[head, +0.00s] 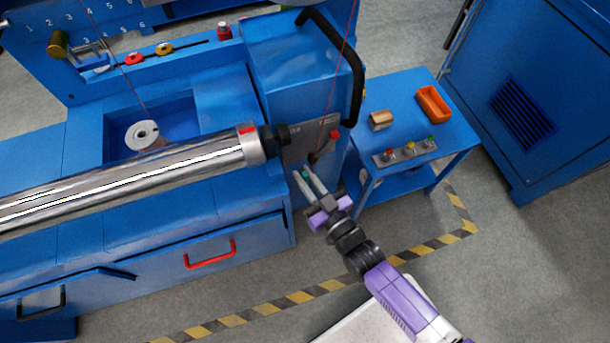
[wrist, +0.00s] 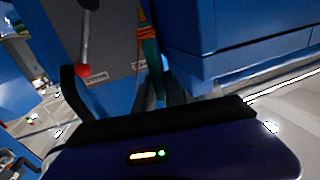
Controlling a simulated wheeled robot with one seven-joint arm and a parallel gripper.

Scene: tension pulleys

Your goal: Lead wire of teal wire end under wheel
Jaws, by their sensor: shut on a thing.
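My gripper (head: 306,174) is low in front of the grey plate on the blue machine's right end. It is shut on a small teal wire end (head: 304,174). In the wrist view the teal wire end (wrist: 152,58) stands between my fingers (wrist: 166,90), with thin orange-red wire (wrist: 144,32) above it. In the head view a thin red wire (head: 335,85) runs from the top edge down towards my gripper. A pale spool-like wheel (head: 142,134) lies in a recess of the machine, with another wire reaching it. I cannot tell which wheel the task names.
A shiny roller (head: 130,184) crosses the machine left of my gripper. A black curved handle (head: 356,75) and a red-knobbed lever (wrist: 84,68) are near. A blue side table (head: 405,95) holds an orange bin (head: 433,104) and a button box (head: 405,152).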

